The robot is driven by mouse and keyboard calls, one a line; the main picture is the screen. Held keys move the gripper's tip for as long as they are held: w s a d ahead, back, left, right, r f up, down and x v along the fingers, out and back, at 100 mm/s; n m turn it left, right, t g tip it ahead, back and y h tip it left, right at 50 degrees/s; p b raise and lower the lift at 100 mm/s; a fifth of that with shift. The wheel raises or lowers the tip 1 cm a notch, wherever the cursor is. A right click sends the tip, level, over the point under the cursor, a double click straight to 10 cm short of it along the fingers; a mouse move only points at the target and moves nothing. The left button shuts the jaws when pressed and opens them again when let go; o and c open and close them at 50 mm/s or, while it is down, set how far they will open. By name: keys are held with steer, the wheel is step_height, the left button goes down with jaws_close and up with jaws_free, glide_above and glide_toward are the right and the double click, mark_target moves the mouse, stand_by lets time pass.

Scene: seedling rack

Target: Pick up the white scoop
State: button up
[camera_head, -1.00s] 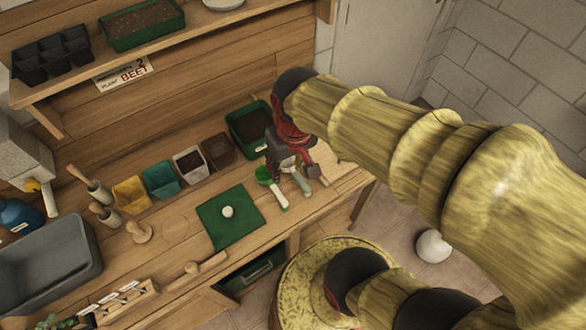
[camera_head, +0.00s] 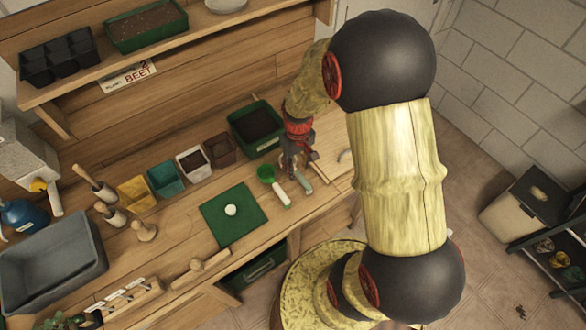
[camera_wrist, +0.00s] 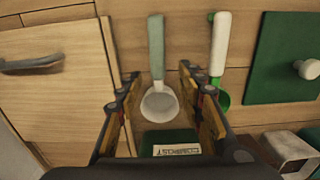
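The white scoop, with a white bowl (camera_wrist: 159,106) and a grey-green handle (camera_wrist: 156,45), lies on the bench in the wrist view. My gripper (camera_wrist: 160,75) is open; its fingers stand on either side of the scoop, apart from it, with nothing held. In the head view my gripper (camera_head: 295,162) is over the bench's right part, partly hiding the scoop, whose handle (camera_head: 303,184) shows below it. A green scoop with a white handle (camera_wrist: 221,45) lies just to the right in the wrist view and to the left in the head view (camera_head: 280,194).
A dark green tub of soil (camera_head: 257,125) stands behind the scoops; its label shows in the wrist view (camera_wrist: 177,150). A green mat (camera_head: 222,233) with a white round object (camera_head: 231,210) lies to the left. A curved grey metal piece (camera_wrist: 45,64) is at the wrist view's left.

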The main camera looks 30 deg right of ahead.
mark_target(299, 174)
steer(key=f, duration=0.2)
steer(key=s+f+b, duration=0.1)
steer(key=f, duration=0.1)
steer(key=shift+d+f, duration=0.1)
steer(key=shift+d, duration=0.05)
steer(key=shift+w+f, duration=0.1)
steer(key=shift+f, duration=0.35)
jaws_close()
